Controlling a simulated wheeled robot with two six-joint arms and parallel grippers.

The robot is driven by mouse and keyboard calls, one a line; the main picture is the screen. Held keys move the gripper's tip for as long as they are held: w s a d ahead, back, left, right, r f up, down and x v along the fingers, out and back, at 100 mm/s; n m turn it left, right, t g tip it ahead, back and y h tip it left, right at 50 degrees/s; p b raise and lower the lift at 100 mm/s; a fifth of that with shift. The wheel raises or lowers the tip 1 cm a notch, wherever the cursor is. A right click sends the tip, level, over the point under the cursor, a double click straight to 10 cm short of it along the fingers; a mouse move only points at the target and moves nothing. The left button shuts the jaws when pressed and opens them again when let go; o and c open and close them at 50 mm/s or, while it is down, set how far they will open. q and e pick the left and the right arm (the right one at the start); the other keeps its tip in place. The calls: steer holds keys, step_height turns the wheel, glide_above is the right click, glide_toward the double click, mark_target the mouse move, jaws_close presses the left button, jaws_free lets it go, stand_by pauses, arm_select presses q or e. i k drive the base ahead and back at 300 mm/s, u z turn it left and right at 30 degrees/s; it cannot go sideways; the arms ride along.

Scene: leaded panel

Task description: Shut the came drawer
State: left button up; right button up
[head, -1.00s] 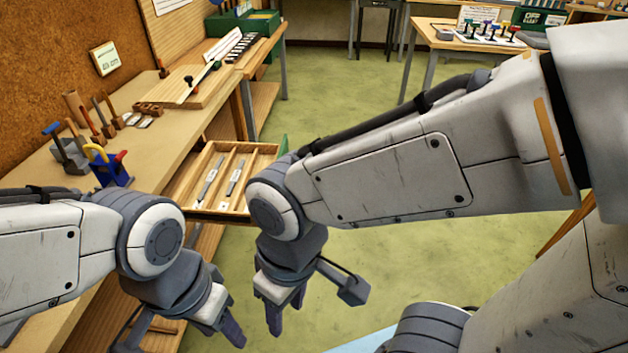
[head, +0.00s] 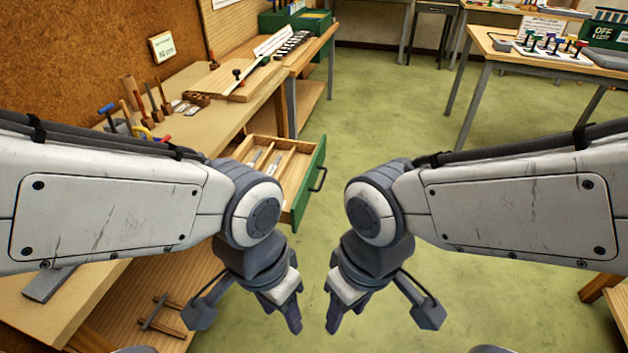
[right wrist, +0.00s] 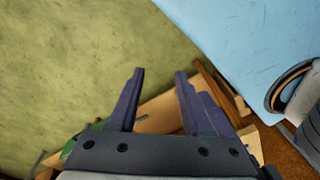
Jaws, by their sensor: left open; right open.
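The came drawer (head: 298,152) stands pulled out from the workbench on the left in the head view. Its green front (head: 308,183) with a dark handle (head: 318,179) faces right, over the floor. Pale strips lie in its wooden compartments, and my left arm hides its near part. My left gripper (head: 287,318) is open and empty, in front of the drawer and nearer to me. My right gripper (head: 344,316) is open and empty, to the right of the left one. It also shows in the right wrist view (right wrist: 158,88), fingers apart with nothing between them. Neither gripper touches the drawer.
The workbench (head: 190,125) along the left wall carries hand tools (head: 147,100) and a sloping board. A second table (head: 500,55) with several coloured-handled tools stands at the back right. The green floor (head: 390,120) right of the drawer is clear.

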mark_target(298, 170)
steer(key=k, duration=0.6)
steer(key=u, duration=0.5)
steer(key=i, duration=1.15)
steer(key=z, duration=0.4)
